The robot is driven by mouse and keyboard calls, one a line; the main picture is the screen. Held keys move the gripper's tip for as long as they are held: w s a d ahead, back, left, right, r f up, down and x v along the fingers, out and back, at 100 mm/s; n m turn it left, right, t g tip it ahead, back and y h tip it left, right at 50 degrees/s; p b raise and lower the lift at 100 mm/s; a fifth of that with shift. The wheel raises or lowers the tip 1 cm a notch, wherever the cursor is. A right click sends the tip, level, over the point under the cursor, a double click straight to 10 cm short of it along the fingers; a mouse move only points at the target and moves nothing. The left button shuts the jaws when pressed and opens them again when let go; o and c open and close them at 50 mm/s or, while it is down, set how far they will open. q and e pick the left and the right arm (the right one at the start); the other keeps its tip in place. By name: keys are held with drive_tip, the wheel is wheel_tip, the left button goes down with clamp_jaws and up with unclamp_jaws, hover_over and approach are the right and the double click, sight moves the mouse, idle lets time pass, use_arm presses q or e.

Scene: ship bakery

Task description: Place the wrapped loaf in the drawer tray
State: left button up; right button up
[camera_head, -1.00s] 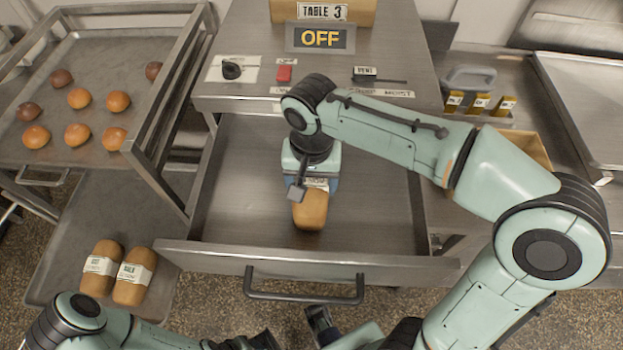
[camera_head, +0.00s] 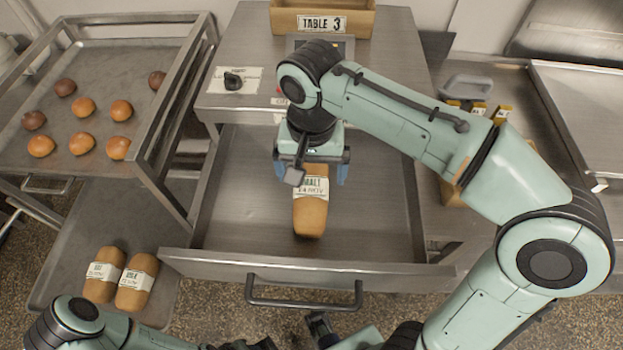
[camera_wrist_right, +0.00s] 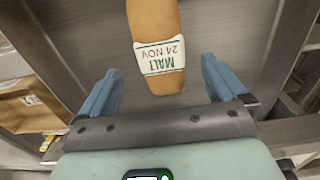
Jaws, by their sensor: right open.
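The wrapped loaf (camera_head: 310,212), a brown loaf with a white band reading MALT 24 NOV, lies lengthwise in the open drawer tray (camera_head: 380,215). It also shows in the right wrist view (camera_wrist_right: 155,30), resting on the grey drawer floor. My right gripper (camera_head: 313,172) is open above the loaf's far end. In the right wrist view its blue fingers (camera_wrist_right: 158,85) stand apart, one on each side of the loaf, with gaps to it. My left gripper (camera_head: 250,343) is only partly seen at the bottom edge, and its jaws cannot be made out.
Two more banded loaves (camera_head: 120,277) lie on a low tray at the lower left. A rack tray (camera_head: 90,65) with several buns stands at the upper left. The drawer's front handle (camera_head: 303,303) juts towards me. A TABLE 3 box (camera_head: 365,20) stands on the counter.

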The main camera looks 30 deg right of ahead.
sight(311, 188)
wheel_tip(311, 188, up, 5)
drive_tip(key=shift+f+p, duration=0.15)
drive_tip(key=shift+p, duration=0.3)
idle(0.3)
